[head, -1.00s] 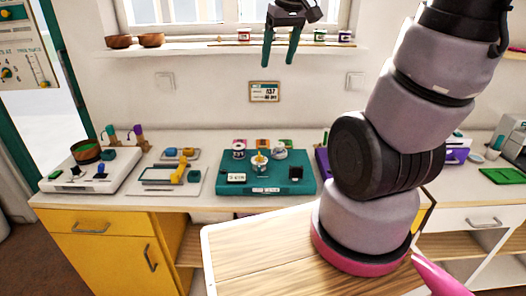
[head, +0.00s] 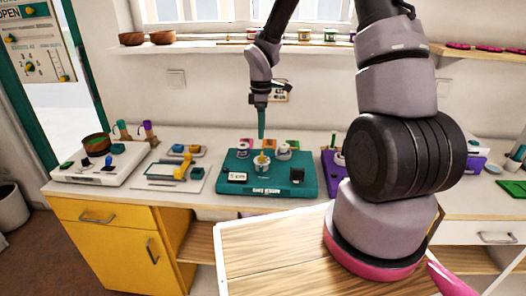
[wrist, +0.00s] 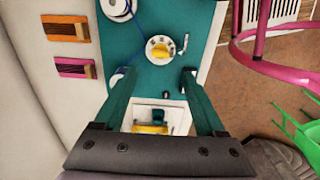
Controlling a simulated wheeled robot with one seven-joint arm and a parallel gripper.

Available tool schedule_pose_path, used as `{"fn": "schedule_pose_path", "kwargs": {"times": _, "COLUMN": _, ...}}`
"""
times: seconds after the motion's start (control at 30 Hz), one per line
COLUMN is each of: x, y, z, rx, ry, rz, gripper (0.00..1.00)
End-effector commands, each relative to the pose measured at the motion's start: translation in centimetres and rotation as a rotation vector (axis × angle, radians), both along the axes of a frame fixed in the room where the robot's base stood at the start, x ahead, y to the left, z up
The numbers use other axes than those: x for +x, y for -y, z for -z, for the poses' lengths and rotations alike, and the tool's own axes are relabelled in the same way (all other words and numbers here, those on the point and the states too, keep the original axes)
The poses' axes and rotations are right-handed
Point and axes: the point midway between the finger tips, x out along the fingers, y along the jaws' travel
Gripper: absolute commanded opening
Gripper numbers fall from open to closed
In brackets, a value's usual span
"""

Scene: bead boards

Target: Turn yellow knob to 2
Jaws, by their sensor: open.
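The yellow knob (head: 262,160) sits on a round white dial on the teal board (head: 300,186). The wrist view shows the yellow knob (wrist: 160,49) from above, with dark marks around its dial too small to read. I cannot tell which number it points at. My gripper (head: 261,136) points down above the teal board, over the knob's area. In the wrist view my gripper (wrist: 157,72) is open, its two teal fingers apart with nothing between them. The knob lies just beyond the fingertips, apart from them.
White spools (wrist: 117,8) stand on the teal board close to the knob. A white board with a yellow handle (head: 182,172) lies to the left, and another white board (head: 75,173) farther left. A purple board (head: 331,165) stands to the right. The wall is close behind.

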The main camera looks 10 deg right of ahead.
Motion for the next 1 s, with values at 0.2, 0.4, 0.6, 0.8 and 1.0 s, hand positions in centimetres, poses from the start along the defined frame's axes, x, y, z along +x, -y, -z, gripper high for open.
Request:
{"fn": "schedule_pose_path", "kwargs": {"times": 0.2, "x": -0.2, "y": 0.0, "z": 4.3, "rx": -0.001, "ry": -0.007, "rz": 0.001, "gripper": 0.72}}
{"fn": "schedule_pose_path", "kwargs": {"times": 0.4, "x": -0.2, "y": 0.0, "z": 7.6, "rx": -0.001, "ry": -0.004, "rz": 0.001, "gripper": 0.72}}
{"fn": "schedule_pose_path", "kwargs": {"times": 0.6, "x": -0.1, "y": 0.0, "z": 9.2, "rx": 0.000, "ry": -0.002, "rz": 0.002, "gripper": 0.72}}
{"fn": "schedule_pose_path", "kwargs": {"times": 0.8, "x": -0.1, "y": 0.0, "z": 9.5, "rx": 0.000, "ry": 0.000, "rz": 0.004, "gripper": 0.72}}
{"fn": "schedule_pose_path", "kwargs": {"times": 1.0, "x": -0.1, "y": 0.0, "z": 9.4, "rx": 0.000, "ry": -0.001, "rz": 0.004, "gripper": 0.38}}
